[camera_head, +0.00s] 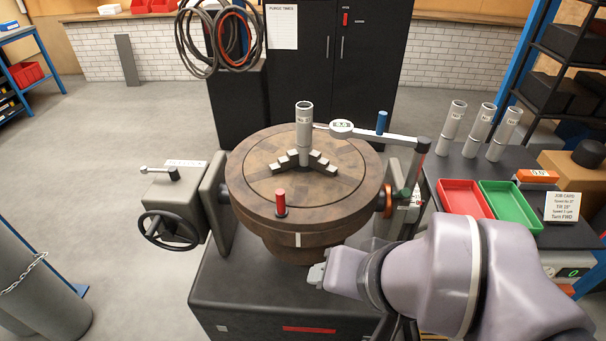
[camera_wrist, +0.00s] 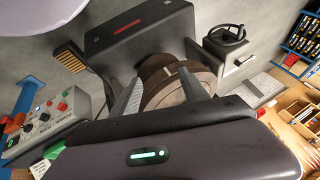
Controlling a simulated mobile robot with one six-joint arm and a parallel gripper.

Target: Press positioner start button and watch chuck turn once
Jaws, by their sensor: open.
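The positioner's round brown chuck (camera_head: 252,178) lies nearly level, its stepped jaws around an upright grey tube (camera_head: 304,125). A red-topped peg (camera_head: 280,200) stands near its front rim. The chuck also shows in the wrist view (camera_wrist: 178,92), beyond my fingers. My gripper (camera_head: 318,276) is in front of the chuck, low and apart from it. In the wrist view my gripper (camera_wrist: 162,88) is open and empty. A grey control box (camera_wrist: 48,122) with green, red and other buttons shows at left in the wrist view, away from the fingers. I cannot read its labels.
A handwheel (camera_head: 168,230) is left of the chuck. A dial gauge (camera_head: 342,127) on an arm reaches over the chuck. Red (camera_head: 465,198) and green (camera_head: 510,205) trays and several upright tubes stand on the right bench. The left floor is mostly clear.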

